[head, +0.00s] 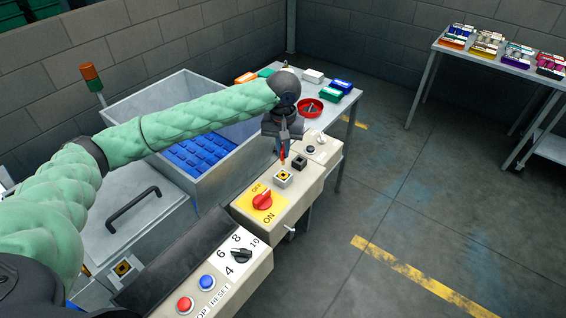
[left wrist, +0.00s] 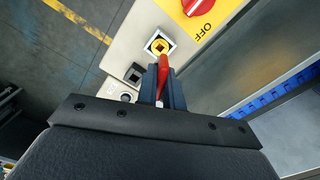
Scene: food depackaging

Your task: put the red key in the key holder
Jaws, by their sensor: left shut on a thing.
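My left gripper (head: 283,143) is shut on the red key (head: 282,157) and points down over the beige control panel. In the left wrist view the red key (left wrist: 162,78) sticks out between the dark fingers (left wrist: 161,92). Its far end shows close to a square socket with a yellow face and a dark hole (left wrist: 160,46). That socket also shows in the head view (head: 283,178), just below the key; I cannot tell whether they touch. A black square fitting (head: 299,161) sits behind it. Which of them is the key holder is not labelled. My right gripper is out of view.
A red OFF/ON knob (head: 262,201) on a yellow plate stands in front of the socket. A numbered dial (head: 241,255) and red and blue buttons are nearer. A grey bin (head: 131,109) with blue contents is at left. A red round dish (head: 310,107) and boxes lie behind.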

